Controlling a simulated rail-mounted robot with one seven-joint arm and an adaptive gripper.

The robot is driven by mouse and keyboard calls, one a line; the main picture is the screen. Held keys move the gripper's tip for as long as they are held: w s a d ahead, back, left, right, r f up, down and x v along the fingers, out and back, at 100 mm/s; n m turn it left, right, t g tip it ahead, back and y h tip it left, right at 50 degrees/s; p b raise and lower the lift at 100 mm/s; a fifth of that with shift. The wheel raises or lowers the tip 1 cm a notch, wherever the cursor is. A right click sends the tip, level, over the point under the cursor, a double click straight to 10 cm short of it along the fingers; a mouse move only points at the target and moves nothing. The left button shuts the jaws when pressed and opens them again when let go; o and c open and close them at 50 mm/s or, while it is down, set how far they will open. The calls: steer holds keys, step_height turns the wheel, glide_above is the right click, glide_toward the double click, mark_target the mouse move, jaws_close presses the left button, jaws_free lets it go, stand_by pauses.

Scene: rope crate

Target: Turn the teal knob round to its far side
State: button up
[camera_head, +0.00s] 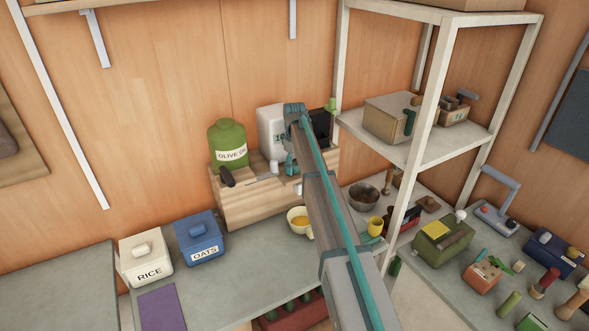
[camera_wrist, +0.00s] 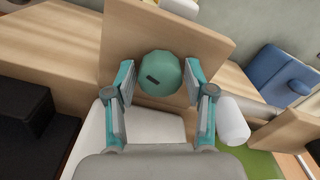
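The teal knob (camera_wrist: 168,69) is round, with a dark mark (camera_wrist: 152,79) on its face, and sits against a light wooden panel (camera_wrist: 214,48) in the wrist view. My gripper (camera_wrist: 160,75) has one finger on each side of the knob. The fingers are spread, with what looks like a narrow gap at each side; contact is hard to make out. In the head view my gripper (camera_head: 290,165) reaches down at the front of the wooden unit (camera_head: 240,207). The knob cannot be made out there behind my arm.
The green olive oil canister (camera_head: 228,146) and a white container (camera_head: 270,130) stand on the unit. A yellow-filled cup (camera_head: 299,220) stands before it. Blue oats (camera_head: 198,236) and white rice (camera_head: 145,257) boxes are at left. A metal bowl (camera_head: 363,196) and shelf post (camera_head: 410,150) are at right.

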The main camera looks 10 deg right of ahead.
jaws_close()
steer(key=m, duration=0.7)
steer(key=shift+m, duration=0.3)
